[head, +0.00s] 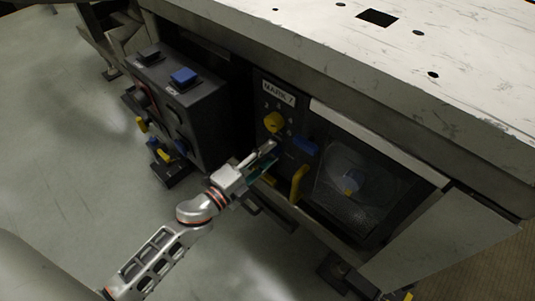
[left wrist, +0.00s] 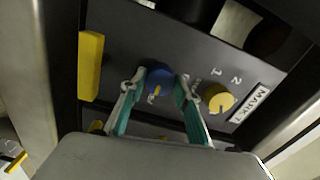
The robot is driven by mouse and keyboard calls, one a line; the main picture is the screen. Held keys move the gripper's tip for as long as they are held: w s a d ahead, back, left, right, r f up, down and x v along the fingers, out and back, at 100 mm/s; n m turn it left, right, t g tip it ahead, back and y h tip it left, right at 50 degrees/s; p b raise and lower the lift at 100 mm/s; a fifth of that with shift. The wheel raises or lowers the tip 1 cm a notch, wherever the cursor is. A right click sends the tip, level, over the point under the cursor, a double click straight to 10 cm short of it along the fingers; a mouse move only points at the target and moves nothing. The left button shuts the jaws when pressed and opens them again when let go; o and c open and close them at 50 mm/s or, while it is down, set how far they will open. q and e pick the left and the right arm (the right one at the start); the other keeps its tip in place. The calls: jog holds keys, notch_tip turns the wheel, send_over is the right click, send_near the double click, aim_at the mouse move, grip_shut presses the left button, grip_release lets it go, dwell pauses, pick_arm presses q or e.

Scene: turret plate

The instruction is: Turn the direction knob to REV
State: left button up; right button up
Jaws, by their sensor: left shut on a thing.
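A round blue knob (left wrist: 159,77) with a yellow pointer mark sits on the dark front panel in the left wrist view. The fingers of my left gripper (left wrist: 157,92) are on either side of it and shut on it. The pointer looks turned toward the lower part of that view. The lettering beside the knob is partly hidden by a finger, so I cannot read which setting it points to. In the head view my left gripper (head: 265,158) is at the panel below the yellow knob and covers most of the blue knob. My right gripper is not in view.
A yellow knob (head: 273,122) with number marks sits under the MARK 7 label (head: 279,94). A blue block (head: 306,145) and a yellow handle (head: 299,183) are close by on the right. A dark control box (head: 190,115) stands left; the worktop (head: 330,60) overhangs above.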

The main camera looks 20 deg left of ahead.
pick_arm(q)
jog(key=o, duration=1.1)
jog(key=v, duration=1.2)
jog(key=shift+r, duration=0.1)
